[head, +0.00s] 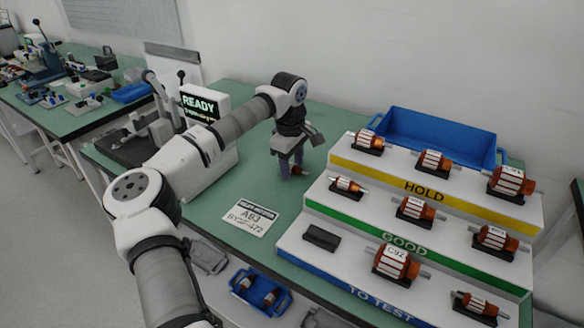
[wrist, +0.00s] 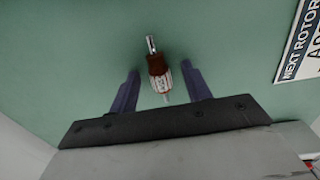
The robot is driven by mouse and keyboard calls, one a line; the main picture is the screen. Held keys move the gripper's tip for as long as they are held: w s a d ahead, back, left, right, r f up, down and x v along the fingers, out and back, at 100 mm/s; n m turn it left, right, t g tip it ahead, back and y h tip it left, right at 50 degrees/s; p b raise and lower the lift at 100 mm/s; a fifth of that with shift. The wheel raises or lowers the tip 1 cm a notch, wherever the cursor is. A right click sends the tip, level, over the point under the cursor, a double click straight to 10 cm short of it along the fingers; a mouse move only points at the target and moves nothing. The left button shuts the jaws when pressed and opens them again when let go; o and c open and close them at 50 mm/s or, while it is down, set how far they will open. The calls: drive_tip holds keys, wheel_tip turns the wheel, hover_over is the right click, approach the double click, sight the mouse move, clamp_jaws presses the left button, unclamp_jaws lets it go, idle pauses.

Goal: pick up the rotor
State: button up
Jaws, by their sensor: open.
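A small rotor with a copper-brown body, a pale labelled band and a metal shaft lies on the green bench; it shows in the wrist view (wrist: 157,66). In the head view the rotor (head: 299,170) is partly hidden by my gripper (head: 292,174). My gripper points down over it, jaws open. In the wrist view the rotor lies between the two dark fingers of my gripper (wrist: 160,76), with a visible gap on each side. Its shaft runs roughly along the fingers. I cannot tell the exact height of the fingertips above the bench.
A stepped rack (head: 400,215) marked HOLD, GOOD and TO TEST holds several rotors at the right. An empty black cradle (head: 321,237) sits on its lowest step. A blue bin (head: 440,137) stands behind. A READY display (head: 205,104) stands left; a card (head: 249,219) lies in front.

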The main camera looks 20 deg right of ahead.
clamp_jaws()
drive_tip(key=shift+r, duration=0.1)
wheel_tip(320, 180, up, 20)
idle(0.6)
wheel_tip(320, 180, up, 5)
drive_tip(key=p, duration=0.7)
hover_over(292, 165)
drive_tip(key=shift+b, duration=0.3)
